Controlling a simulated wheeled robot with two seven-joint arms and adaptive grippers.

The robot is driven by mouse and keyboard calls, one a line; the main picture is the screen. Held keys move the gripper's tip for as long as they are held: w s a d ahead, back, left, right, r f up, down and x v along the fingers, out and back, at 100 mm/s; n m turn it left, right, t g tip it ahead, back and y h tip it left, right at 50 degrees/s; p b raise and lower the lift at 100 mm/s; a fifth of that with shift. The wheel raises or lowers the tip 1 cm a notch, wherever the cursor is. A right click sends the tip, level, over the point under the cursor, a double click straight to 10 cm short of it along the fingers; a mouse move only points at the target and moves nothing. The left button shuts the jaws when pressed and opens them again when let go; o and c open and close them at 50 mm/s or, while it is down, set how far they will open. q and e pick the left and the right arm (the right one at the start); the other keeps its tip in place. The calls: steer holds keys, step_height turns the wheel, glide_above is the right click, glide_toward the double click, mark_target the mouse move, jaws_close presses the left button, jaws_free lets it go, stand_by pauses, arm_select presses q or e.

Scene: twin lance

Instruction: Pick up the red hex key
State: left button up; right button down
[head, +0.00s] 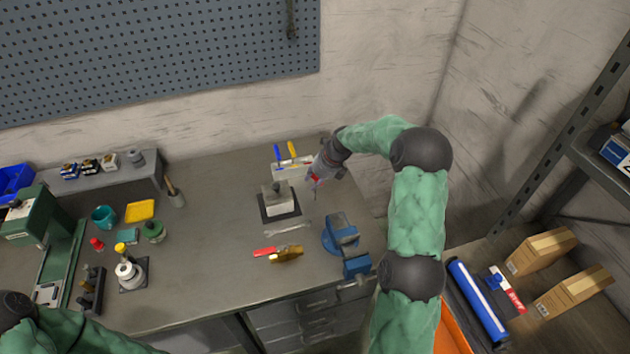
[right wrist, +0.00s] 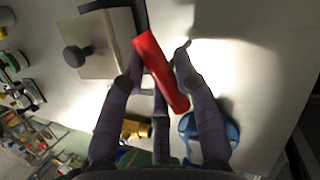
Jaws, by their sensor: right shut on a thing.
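The red hex key's red handle (right wrist: 160,70) is between the fingertips of my right gripper (right wrist: 161,62) in the right wrist view. The fingers are shut on it, and it lies tilted across them. In the head view my right gripper (head: 319,174) is beside the white holder, and a small bit of red (head: 314,179) shows at its tips. The key's thin metal end cannot be made out. A blue-handled key (head: 279,152) and a yellow-handled key (head: 292,149) stand in the holder (head: 284,171). My left gripper is out of view.
A block with a dark knob (head: 279,201) stands on a dark plate in front of the holder. A blue vise (head: 341,233) is at the bench's right edge. A red-handled tool (head: 265,252) and a brass-coloured piece (head: 287,254) lie near the front. Bare bench (head: 215,230) lies left of them.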

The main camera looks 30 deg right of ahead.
steer(key=shift+r, duration=0.45)
step_height(320, 180, up, 2)
steer(key=shift+r+p, duration=0.1)
steer(key=shift+p, duration=0.4)
steer(key=s+a+r+p, duration=0.2)
steer(key=s+a+r, duration=0.6)
steer(key=s+r, duration=0.2)
steer(key=shift+s, duration=0.7)
